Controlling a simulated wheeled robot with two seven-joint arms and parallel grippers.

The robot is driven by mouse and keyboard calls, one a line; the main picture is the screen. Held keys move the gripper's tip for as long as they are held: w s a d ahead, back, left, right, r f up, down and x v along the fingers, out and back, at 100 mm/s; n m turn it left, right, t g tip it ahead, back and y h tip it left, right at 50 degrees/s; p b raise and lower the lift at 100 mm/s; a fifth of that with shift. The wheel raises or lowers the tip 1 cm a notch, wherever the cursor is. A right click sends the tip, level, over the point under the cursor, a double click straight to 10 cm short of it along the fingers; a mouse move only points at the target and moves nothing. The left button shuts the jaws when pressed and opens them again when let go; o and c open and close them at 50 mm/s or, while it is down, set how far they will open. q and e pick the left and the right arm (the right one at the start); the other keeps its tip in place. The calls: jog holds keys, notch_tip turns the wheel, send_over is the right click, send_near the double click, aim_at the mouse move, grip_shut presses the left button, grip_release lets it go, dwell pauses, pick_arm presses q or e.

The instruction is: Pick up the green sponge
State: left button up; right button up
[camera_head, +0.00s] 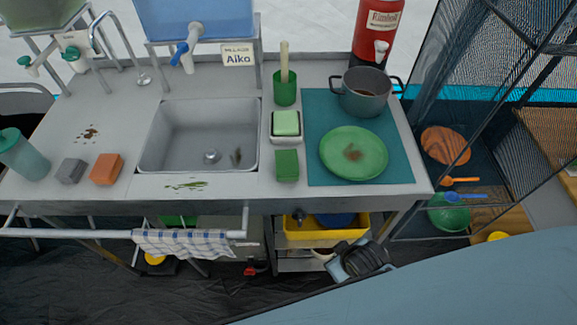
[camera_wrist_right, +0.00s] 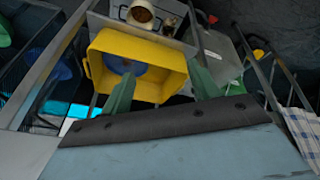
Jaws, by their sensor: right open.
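A green sponge (camera_head: 287,166) lies flat on the metal counter, just right of the sink and left of the teal mat. A light green block (camera_head: 286,123) sits in a white dish behind it. In the right wrist view my right gripper (camera_wrist_right: 160,72) is open, with its two green fingers apart and nothing between them. The yellow bin under the counter shows beyond the fingers. The sponge cannot be made out in the right wrist view. My left gripper is in neither view.
The sink (camera_head: 200,140) is left of the sponge. The teal mat (camera_head: 318,120) holds a green plate (camera_head: 353,153) and a grey pot (camera_head: 364,92). An orange sponge (camera_head: 107,169) and a grey block (camera_head: 71,171) lie at left. Below are a yellow bin (camera_head: 325,234) and a towel rail (camera_head: 80,233).

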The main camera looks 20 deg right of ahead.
jog(key=w+r+t+b, duration=0.1)
jog(key=w+r+t, duration=0.15)
jog(key=r, duration=1.55)
jog(key=w+a+r+n+t+y, duration=0.1)
jog(key=w+a+r+n+t, duration=0.1)
jog(key=w+r+n+t, duration=0.5)
jog(key=w+a+r+n+t, duration=0.3)
jog(key=w+r+t, duration=0.1)
jog(key=w+r, duration=0.6)
jog(key=a+r+n+t+y, duration=0.2)
jog(key=a+r+n+y, duration=0.9)
jog(key=r+n, duration=0.3)
jog(key=s+a+n+g+y, duration=0.4)
jog(key=a+n+g+y, duration=0.4)
jog(key=n, duration=0.8)
jog(key=n+g+h, duration=1.2)
jog(key=n+h, duration=0.8)
jog(key=n, duration=0.6)
send_over(287, 161)
notch_tip(287, 161, down, 24)
jog(key=shift+s+f, duration=0.1)
jog(key=shift+f, duration=2.9)
jog(key=c, duration=0.7)
